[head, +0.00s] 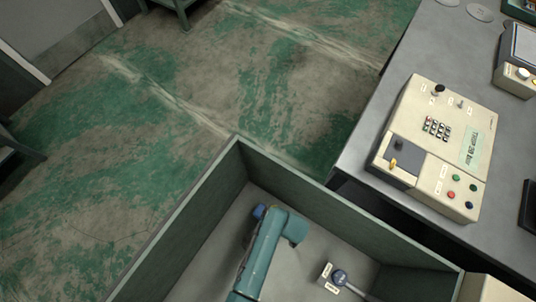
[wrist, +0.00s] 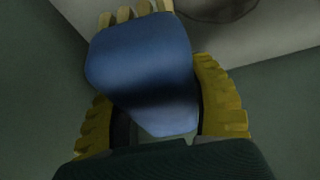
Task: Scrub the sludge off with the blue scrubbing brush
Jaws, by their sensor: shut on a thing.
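The blue scrubbing brush (wrist: 138,62) fills the middle of the wrist view, with several cream bristle tufts (wrist: 138,12) along its far end. My gripper (wrist: 158,90) is shut on the blue body, with a yellow ridged finger on each side. A dark rounded patch (wrist: 216,8) lies on a pale surface at the top edge of the wrist view, beyond the bristles; I cannot tell if it is the sludge. In the head view my teal arm reaches into a green-walled enclosure (head: 190,222), and my fingers cannot be made out there.
Inside the enclosure, a lever with a round dark knob (head: 339,276) stands by small labelled plates, right of my arm. A cream control box (head: 440,147) with keypad and buttons sits on the grey bench (head: 375,140) at right. The worn green floor (head: 190,110) is mostly clear.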

